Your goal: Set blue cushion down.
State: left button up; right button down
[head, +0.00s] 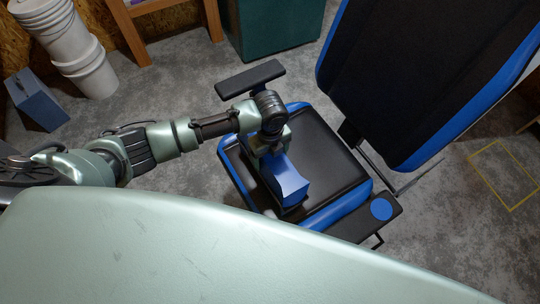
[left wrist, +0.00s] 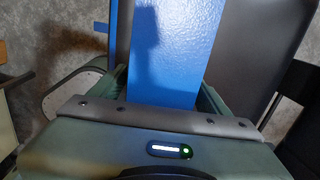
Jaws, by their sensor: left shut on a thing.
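The blue cushion (head: 288,183) is a block-like blue piece held over the seat of a black and blue chair (head: 325,160). My left gripper (head: 271,152) points down and is shut on it. In the left wrist view the blue cushion (left wrist: 177,50) sits between the two fingers, with a dark shadow on its face. The cushion's underside is hidden, so I cannot tell whether it touches the seat. My right gripper is not in view.
The chair's backrest (head: 420,70) rises at the right. One armrest (head: 250,78) is behind my left arm; the other (head: 350,229) carries a blue disc (head: 381,208). White buckets (head: 85,68), a blue-grey box (head: 38,102) and a teal cabinet (head: 270,28) stand on the floor.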

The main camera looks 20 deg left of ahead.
pick_arm(q)
jog(key=o, duration=2.1)
jog(key=shift+f, duration=0.1)
notch_tip(320, 180, up, 12)
jog(key=shift+r+p, duration=0.2)
jog(key=shift+p, duration=0.35)
